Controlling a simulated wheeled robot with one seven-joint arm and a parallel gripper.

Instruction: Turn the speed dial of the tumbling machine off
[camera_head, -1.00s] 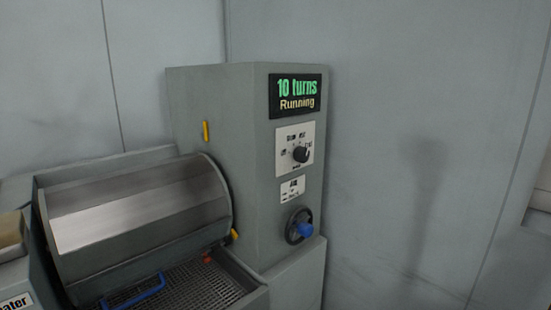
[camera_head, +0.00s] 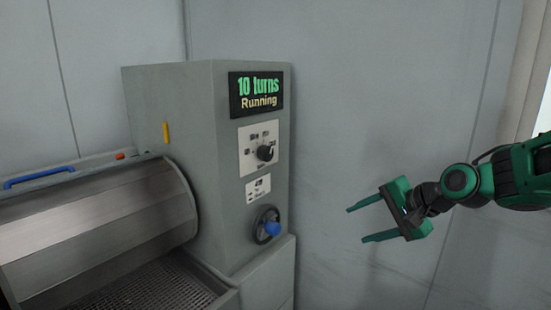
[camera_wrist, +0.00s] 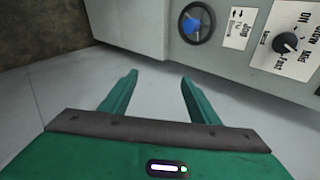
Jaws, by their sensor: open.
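The tumbling machine (camera_head: 232,200) is a grey cabinet with a drum (camera_head: 100,215) on its left side. Its display (camera_head: 256,94) reads "10 turns Running". The speed dial (camera_head: 265,153) is a black knob on a white plate below the display; its exact setting is hard to read. In the wrist view the dial (camera_wrist: 286,42) is at the upper right, beside labels including OFF and Fast. My gripper (camera_head: 357,225) is open and empty, to the right of the cabinet and lower than the dial, apart from it. Its two green fingers also show in the wrist view (camera_wrist: 158,77).
A handwheel with a blue centre (camera_head: 271,228) is below the dial, under a small label plate (camera_head: 258,187). A blue handle (camera_head: 40,177) shows at the drum's upper left. A mesh tray (camera_head: 145,290) lies under the drum. The space between gripper and cabinet is clear.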

